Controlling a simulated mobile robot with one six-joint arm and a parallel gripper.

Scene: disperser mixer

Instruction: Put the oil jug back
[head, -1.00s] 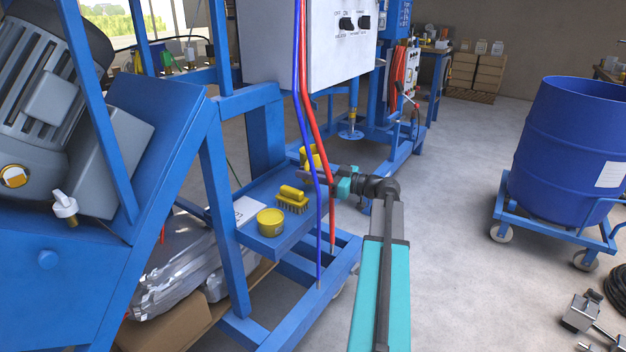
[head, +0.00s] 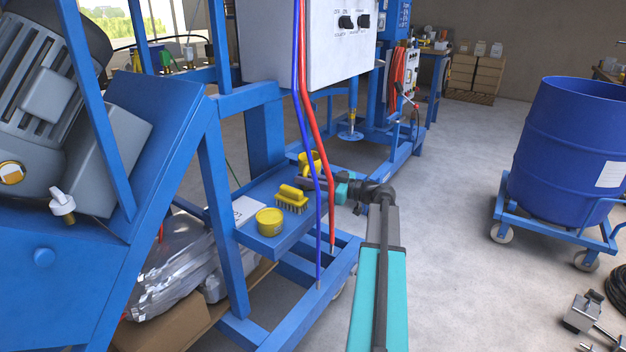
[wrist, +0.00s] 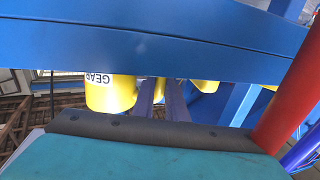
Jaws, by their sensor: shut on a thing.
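The yellow oil jug (head: 311,160) is at the far end of the blue shelf (head: 262,238) in the head view, partly hidden behind the hoses and my gripper. My gripper (head: 312,180) reaches left past the hoses and is shut on the jug. In the wrist view, yellow surfaces (wrist: 110,96), one marked "GEAR", show beyond the fingers (wrist: 160,98), partly covered by a blue beam. I cannot tell whether the jug's base touches the shelf.
A yellow brush (head: 291,199), a yellow tub (head: 269,222) and a white sheet (head: 245,209) lie on the shelf. Blue (head: 310,150) and red (head: 326,150) hoses hang close to my wrist. A blue drum (head: 568,150) stands on a dolly at right. The floor between is clear.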

